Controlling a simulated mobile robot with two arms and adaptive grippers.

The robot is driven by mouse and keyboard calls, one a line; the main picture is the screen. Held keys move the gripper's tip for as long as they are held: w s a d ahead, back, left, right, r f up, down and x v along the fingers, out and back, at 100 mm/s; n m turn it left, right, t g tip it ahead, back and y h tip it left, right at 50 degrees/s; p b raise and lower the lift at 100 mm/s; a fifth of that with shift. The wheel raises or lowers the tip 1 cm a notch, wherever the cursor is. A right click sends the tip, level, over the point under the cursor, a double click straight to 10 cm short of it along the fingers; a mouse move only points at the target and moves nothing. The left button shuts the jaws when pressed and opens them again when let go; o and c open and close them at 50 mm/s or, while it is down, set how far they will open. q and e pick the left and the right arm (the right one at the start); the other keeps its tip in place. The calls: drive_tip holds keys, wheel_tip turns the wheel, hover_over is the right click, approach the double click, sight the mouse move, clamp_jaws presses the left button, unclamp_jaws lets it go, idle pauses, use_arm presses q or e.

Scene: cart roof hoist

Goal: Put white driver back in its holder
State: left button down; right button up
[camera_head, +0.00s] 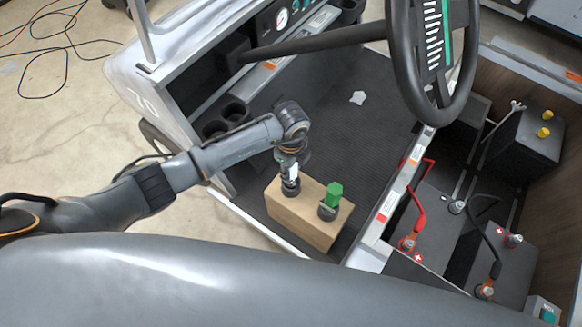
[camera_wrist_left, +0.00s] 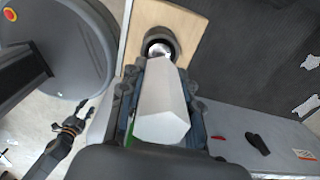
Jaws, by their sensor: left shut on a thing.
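The white driver (camera_wrist_left: 160,105) is between the fingers of my left gripper (camera_wrist_left: 158,88), which is shut on its handle. In the head view my left gripper (camera_head: 289,166) points down over the wooden holder (camera_head: 309,229), and a bit of the white driver (camera_head: 292,173) shows there. The driver's metal end meets the dark round socket on the holder (camera_wrist_left: 186,25) in the wrist view. I cannot tell how deep it sits. The green driver (camera_head: 333,193) stands in the holder's other socket, to the right.
The holder stands on the cart's dark floor mat (camera_head: 330,110), near the floor's edge. The steering wheel (camera_head: 398,60) overhangs at upper right. Batteries with red and black cables (camera_head: 415,205) lie to the right. A white scrap (camera_head: 357,97) lies on the mat.

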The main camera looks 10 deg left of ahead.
use_arm(q)
drive_tip(key=shift+f+b, duration=0.4)
drive_tip(key=shift+f, duration=0.2)
drive_tip(key=c, duration=0.9)
unclamp_jaws()
drive_tip(key=shift+o, duration=0.2)
wheel_tip(320, 180, up, 12)
